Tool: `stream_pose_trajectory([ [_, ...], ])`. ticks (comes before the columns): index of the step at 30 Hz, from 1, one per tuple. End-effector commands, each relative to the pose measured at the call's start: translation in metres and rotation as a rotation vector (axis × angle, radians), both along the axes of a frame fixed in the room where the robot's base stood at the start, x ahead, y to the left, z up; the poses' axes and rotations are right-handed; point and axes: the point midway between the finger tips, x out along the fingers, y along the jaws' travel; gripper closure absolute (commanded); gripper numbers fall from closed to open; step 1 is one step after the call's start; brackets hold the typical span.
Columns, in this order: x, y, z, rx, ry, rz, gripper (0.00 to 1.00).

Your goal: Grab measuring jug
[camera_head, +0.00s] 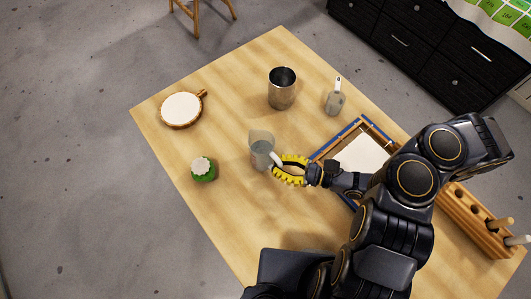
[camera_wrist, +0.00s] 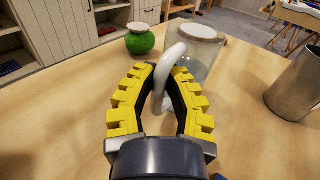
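The measuring jug (camera_head: 262,155) is clear with a white handle and is near the middle of the wooden table. In the wrist view the clear jug body (camera_wrist: 205,62) is just beyond my fingers, with its white handle (camera_wrist: 171,58) toward me. My gripper (camera_head: 276,166) has yellow ribbed fingers and comes in from the right. In the wrist view its fingertips (camera_wrist: 165,75) close in on the handle from both sides, and the handle runs between them. I cannot tell whether the jug's base touches the table.
A metal canister (camera_head: 282,92) and a grey scoop-like tool (camera_head: 335,100) stand behind the jug. A round framed hoop (camera_head: 181,109) and a green pot (camera_head: 204,170) are to its left. A blue-edged wooden frame (camera_head: 330,146) and a wooden rack (camera_head: 473,222) lie right. The front-left tabletop is clear.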

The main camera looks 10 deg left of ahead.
Motion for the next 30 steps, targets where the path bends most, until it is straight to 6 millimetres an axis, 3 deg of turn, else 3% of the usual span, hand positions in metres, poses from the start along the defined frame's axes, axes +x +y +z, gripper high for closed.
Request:
stream_pose_trajectory([
  [16,0.001,0.0,0.007,0.004,-0.002,-0.002,1.0],
  [30,0.0,0.0,0.05,0.005,-0.003,-0.002,1.0],
])
